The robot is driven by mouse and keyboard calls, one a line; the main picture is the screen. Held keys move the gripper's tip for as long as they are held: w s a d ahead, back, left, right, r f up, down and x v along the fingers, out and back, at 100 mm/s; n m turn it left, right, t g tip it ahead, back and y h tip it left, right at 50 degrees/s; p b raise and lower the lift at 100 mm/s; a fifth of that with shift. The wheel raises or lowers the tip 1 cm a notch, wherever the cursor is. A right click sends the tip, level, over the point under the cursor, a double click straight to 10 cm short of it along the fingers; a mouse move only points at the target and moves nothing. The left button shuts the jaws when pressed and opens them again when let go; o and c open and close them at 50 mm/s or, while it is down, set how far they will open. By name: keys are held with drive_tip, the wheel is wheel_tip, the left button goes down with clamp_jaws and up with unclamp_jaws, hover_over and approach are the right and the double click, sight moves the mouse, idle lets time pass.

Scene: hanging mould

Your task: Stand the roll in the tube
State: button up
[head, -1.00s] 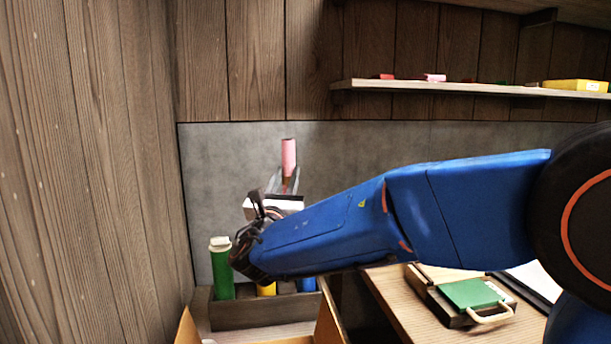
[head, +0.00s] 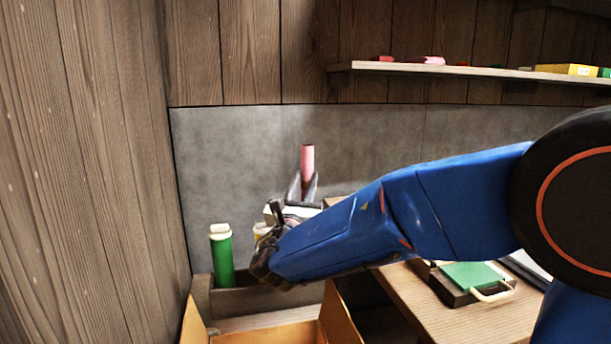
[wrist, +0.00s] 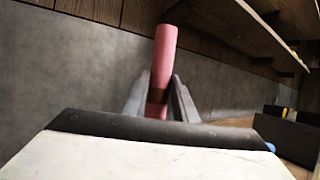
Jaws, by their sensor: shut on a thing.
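A pink roll (head: 308,158) stands nearly upright between the two grey fingers of my gripper (head: 302,188). My gripper is shut on its lower part, in the air before the grey wall panel. In the wrist view the pink roll (wrist: 163,60) rises between the fingertips (wrist: 158,100), tilted slightly. A green tube with a white top (head: 222,262) stands in a grey-brown wooden trough (head: 258,300), below and left of the gripper. My arm hides much of the trough, and which tube is meant is unclear.
An open cardboard box (head: 272,329) stands in front of the trough. A wooden table (head: 425,292) at right holds a green-topped case with a handle (head: 472,276). A wall shelf (head: 440,70) with small items runs above right. A plank wall (head: 80,170) closes the left.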

wheel_tip(320, 180, down, 16)
drive_tip(key=shift+s, duration=0.25)
idle(1.6)
drive_tip(key=shift+d, duration=0.1)
drive_tip(key=o, duration=1.1)
drive_tip(key=shift+s, duration=0.1)
drive_tip(key=r+v, duration=0.2)
drive_tip(key=v, duration=0.9)
drive_tip(key=shift+s+a+h, duration=0.25)
drive_tip(key=shift+s+h, duration=0.05)
drive_tip(key=shift+s, duration=0.1)
drive_tip(key=shift+w+r+m, duration=0.1)
drive_tip(key=shift+m, duration=0.2)
